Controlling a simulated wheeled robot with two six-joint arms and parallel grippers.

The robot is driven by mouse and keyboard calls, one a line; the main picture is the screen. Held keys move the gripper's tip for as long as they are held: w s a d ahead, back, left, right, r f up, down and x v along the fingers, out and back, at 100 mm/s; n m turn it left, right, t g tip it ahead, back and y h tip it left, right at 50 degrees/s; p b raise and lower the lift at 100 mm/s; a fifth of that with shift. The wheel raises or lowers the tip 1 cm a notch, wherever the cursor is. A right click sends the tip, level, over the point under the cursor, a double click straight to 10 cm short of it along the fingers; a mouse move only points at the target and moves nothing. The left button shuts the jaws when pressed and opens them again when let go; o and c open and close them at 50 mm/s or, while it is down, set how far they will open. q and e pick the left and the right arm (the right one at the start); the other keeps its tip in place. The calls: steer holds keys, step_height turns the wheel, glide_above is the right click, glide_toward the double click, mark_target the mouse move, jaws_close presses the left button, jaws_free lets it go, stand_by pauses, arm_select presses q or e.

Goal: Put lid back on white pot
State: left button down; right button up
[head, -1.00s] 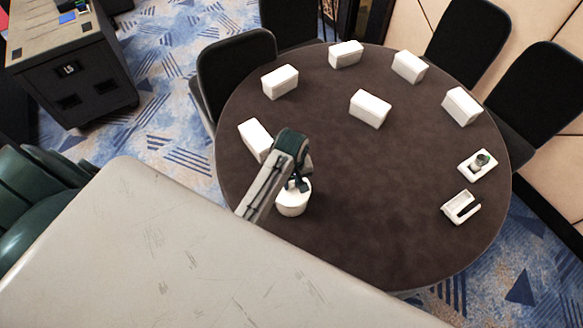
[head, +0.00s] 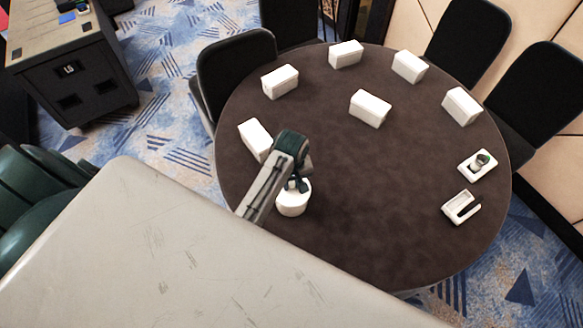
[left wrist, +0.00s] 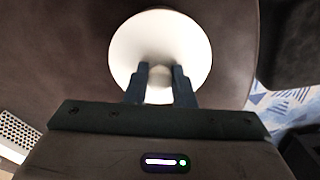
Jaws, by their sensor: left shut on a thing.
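The white pot (head: 293,208) stands on the dark oval table near its front left edge. My left gripper (head: 294,184) is directly over the pot, pointing down. In the left wrist view, the round white lid (left wrist: 160,38) fills the upper middle, with its pale knob (left wrist: 159,94) between the two dark fingers of my left gripper (left wrist: 159,82). The gripper is shut on the knob. The lid's rim is over the pot's mouth, but I cannot tell whether it touches the pot. My right gripper is not in view.
Several white boxes, one of them here (head: 370,108), stand on the dark table (head: 350,220). Two small white trays (head: 461,207) are at its right side. Black chairs (head: 237,72) surround it. A pale grey surface (head: 170,250) fills the front left.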

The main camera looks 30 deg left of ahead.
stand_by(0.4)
arm_select(q)
steer(key=c, duration=1.1)
jaws_free()
steer(key=shift+c, duration=0.2)
steer(key=o, duration=0.5)
steer(key=shift+r, duration=3.5)
jaws_close()
